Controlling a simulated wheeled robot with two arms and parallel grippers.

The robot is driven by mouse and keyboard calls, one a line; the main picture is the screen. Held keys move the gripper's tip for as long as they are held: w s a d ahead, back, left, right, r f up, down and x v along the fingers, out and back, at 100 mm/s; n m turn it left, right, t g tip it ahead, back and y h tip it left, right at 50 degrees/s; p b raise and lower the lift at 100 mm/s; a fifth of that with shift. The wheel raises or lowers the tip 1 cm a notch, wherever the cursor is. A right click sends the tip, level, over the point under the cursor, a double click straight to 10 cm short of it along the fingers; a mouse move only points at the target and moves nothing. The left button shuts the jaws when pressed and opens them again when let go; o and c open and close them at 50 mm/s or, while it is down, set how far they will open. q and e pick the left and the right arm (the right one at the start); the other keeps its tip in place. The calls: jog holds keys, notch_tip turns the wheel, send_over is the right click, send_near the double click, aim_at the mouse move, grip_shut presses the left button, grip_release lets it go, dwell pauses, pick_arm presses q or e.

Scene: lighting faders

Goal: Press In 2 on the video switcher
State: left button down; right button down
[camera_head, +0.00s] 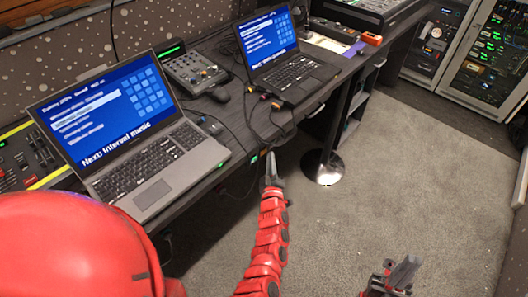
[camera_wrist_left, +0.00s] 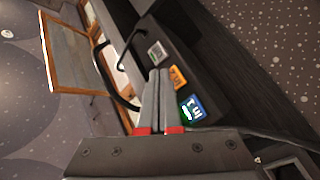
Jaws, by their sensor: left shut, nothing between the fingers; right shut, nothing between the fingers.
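The video switcher (camera_wrist_left: 150,30) is a dark box with a row of labelled buttons in the left wrist view. The green button (camera_wrist_left: 191,108) reads In 1. The orange button (camera_wrist_left: 177,77) beside it appears to read In 2. A grey button (camera_wrist_left: 157,52) is further along. In the head view the green (camera_head: 254,159) and orange (camera_head: 263,153) patches show at the desk's front edge. My left gripper (camera_head: 271,160) is shut and empty, its tips (camera_wrist_left: 159,73) close beside the orange button; contact cannot be told. My right gripper (camera_head: 404,266) is shut and empty over the floor.
Two open laptops (camera_head: 161,194) (camera_head: 298,74) and a small mixer (camera_head: 194,70) stand on the dark desk. Cables hang over its front edge near my left gripper. A round metal stand base (camera_head: 322,168) is on the carpet (camera_head: 375,190), which is otherwise largely clear.

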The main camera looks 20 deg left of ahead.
pick_arm(q)
jog(key=shift+a, duration=0.2)
dwell(0.4)
jog(key=shift+w+a+b, duration=0.15)
jog(key=shift+a+b, duration=0.05)
jog(key=shift+b, duration=0.1)
jog(key=shift+w+a, duration=0.1)
jog(key=shift+a, duration=0.2)
dwell(0.5)
jog(key=shift+d, duration=0.15)
jog(key=shift+s+d, duration=0.3)
jog(key=shift+d, duration=0.2)
dwell(0.3)
jog(key=d, duration=0.1)
jog(key=s+d, duration=0.1)
jog(key=d, duration=0.2)
jog(key=shift+s+d+p, duration=0.35)
jog(key=shift+d, duration=0.05)
dwell(0.7)
